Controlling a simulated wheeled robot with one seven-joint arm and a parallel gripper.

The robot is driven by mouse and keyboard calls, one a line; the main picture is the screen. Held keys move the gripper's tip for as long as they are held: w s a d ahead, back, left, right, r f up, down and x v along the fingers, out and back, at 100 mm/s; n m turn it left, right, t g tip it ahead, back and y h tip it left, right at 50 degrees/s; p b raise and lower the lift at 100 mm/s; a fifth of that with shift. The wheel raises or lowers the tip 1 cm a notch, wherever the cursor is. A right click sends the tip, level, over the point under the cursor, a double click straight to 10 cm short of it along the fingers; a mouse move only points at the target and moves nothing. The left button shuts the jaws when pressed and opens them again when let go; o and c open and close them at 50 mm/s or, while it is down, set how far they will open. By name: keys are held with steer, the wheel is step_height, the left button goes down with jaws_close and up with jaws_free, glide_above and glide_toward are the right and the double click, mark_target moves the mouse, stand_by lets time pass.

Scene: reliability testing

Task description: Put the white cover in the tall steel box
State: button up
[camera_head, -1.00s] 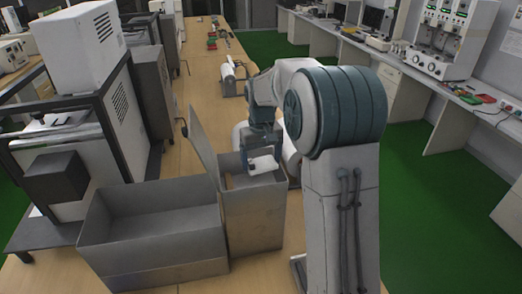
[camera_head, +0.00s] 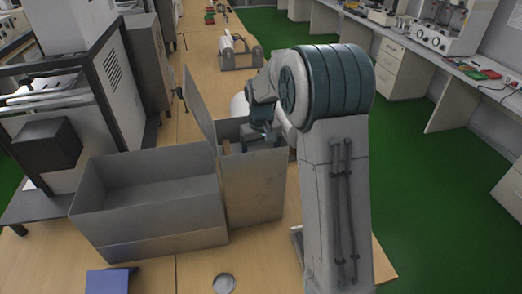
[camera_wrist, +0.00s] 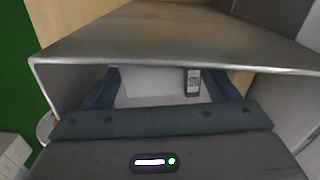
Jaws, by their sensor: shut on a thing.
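The tall steel box (camera_head: 255,190) stands right of the low open box, with its lid (camera_head: 200,108) swung up on the left. My gripper (camera_head: 261,143) points down into its open top. In the wrist view the box's rim (camera_wrist: 185,58) crosses in front of the fingers, and my gripper (camera_wrist: 165,84) reaches beyond it, inside the box. Its fingers are shut on the white cover (camera_wrist: 150,84), which lies between them. In the head view the cover is hidden by the box wall and gripper. I cannot tell whether it touches the bottom.
A low open steel box (camera_head: 150,222) adjoins the tall box on the left and looks empty. A small dark device with a pale display (camera_wrist: 192,83) shows near the right finger.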

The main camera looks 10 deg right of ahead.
steer(key=shift+f, duration=0.5)
steer(key=o, duration=0.9)
steer(key=shift+r, duration=0.1)
step_height(320, 180, up, 14)
steer(key=b, duration=0.2)
steer(key=shift+a, duration=0.1)
